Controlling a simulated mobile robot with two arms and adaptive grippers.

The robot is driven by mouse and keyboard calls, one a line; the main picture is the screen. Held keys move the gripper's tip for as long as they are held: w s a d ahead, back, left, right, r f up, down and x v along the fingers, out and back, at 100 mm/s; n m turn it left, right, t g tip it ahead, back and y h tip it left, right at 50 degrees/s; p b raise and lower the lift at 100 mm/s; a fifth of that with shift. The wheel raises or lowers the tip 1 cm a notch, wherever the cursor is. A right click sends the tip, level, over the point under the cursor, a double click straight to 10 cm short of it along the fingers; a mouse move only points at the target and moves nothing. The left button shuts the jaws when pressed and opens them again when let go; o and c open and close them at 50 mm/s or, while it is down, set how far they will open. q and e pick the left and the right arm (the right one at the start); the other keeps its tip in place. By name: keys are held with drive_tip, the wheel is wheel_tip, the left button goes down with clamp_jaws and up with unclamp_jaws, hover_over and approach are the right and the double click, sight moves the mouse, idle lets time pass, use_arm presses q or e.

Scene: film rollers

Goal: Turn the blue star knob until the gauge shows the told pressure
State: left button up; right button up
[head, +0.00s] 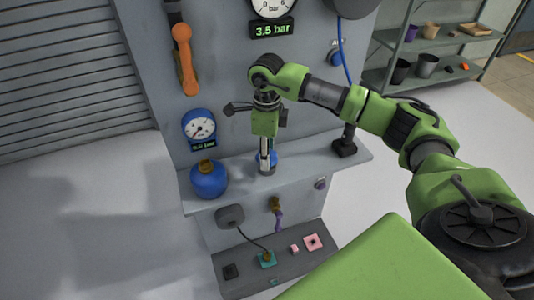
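A blue knob (273,158) sits on the grey shelf, mostly hidden behind my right gripper (265,163). My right arm comes in from the right, and its fingers point down at the knob. I cannot tell whether they grip it or stand around it. A small blue-rimmed gauge (199,126) hangs at the left of the panel; its green digits (203,145) are too small to read surely. A larger white dial (272,6), cut off at the top, has a display (271,29) reading 3.5 bar. My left gripper is not in view.
A blue round vessel (209,182) stands left of the knob on the shelf (225,202). An orange-handled lever (184,55) hangs above. A lower ledge (240,283) holds small pink and teal parts. A rack (405,47) with pots stands at back right.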

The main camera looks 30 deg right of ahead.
idle(0.3)
drive_tip(key=o, duration=1.1)
wheel_tip(320, 180, up, 12)
idle(0.3)
